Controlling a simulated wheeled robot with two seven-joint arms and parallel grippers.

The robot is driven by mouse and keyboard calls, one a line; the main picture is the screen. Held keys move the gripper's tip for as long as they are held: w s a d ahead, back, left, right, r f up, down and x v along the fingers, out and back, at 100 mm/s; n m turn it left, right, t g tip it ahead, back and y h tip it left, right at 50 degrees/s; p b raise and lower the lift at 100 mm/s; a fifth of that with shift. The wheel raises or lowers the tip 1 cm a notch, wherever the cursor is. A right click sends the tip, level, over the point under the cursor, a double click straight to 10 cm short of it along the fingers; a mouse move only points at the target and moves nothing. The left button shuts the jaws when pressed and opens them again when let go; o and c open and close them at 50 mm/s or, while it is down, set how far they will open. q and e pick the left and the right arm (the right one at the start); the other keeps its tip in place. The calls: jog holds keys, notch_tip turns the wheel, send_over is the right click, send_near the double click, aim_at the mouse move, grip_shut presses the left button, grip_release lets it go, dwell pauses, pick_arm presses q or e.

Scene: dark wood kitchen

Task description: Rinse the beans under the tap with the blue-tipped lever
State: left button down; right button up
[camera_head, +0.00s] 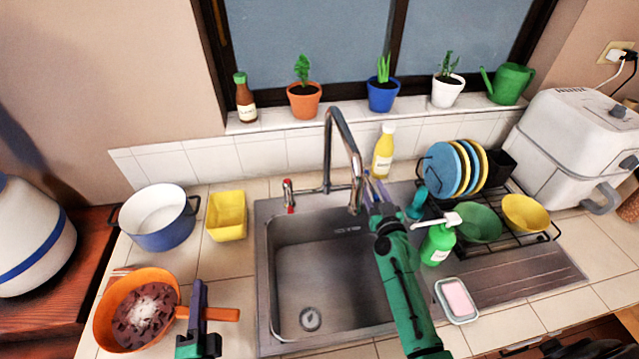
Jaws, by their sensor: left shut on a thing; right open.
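The beans (128,318) are dark red with a whitish patch in the middle. They lie in an orange round pan (170,280) at the bottom left, left of the sink. My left gripper (198,299) is shut on the pan's orange handle (222,314). I cannot tell whether the pan touches the counter. The tap (337,130) arches over the sink (300,255); no water shows. A red-tipped lever (288,197) stands left of the tap. My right gripper (374,190) is open just right of the spout. The blue-tipped lever cannot be clearly made out there.
A blue-and-white pot (160,232) and yellow tub (227,214) stand behind the pan. A green soap bottle (438,243), soap dish (456,300) and dish rack (540,238) are right of my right arm. The sink basin is empty.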

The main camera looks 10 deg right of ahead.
jog(key=shift+s+r, duration=0.1)
jog(key=shift+s, duration=0.15)
jog(key=shift+c, duration=0.9)
grip_shut()
